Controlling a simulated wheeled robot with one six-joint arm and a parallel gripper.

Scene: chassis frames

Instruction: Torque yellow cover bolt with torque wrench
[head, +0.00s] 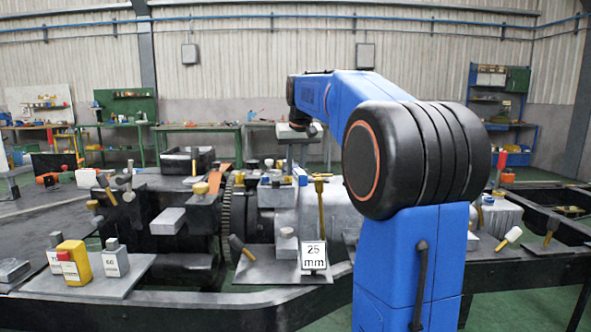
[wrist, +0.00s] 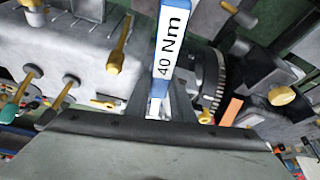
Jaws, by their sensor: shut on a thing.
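My gripper (wrist: 160,112) is shut on the torque wrench (wrist: 173,45), a blue and white tool marked "40 Nm". It points up the wrist picture, away from the jaws. In the head view my gripper (head: 298,150) hangs over the middle of the chassis, with a small blue and white part of the wrench (head: 300,176) below it. Several yellow-headed bolts show: one yellow bolt (wrist: 118,52) left of the wrench, and another yellow bolt head (wrist: 282,95) to its right. I cannot tell which is the cover bolt. The wrench's working end is not clearly seen, nor any contact with a bolt.
A toothed ring (head: 226,215) stands near the chassis middle. A plate with a "25 mm" sign (head: 314,256) is in front. A yellow container (head: 74,264) and grey labelled blocks (head: 114,260) sit at front left. My blue arm hides much of the right side.

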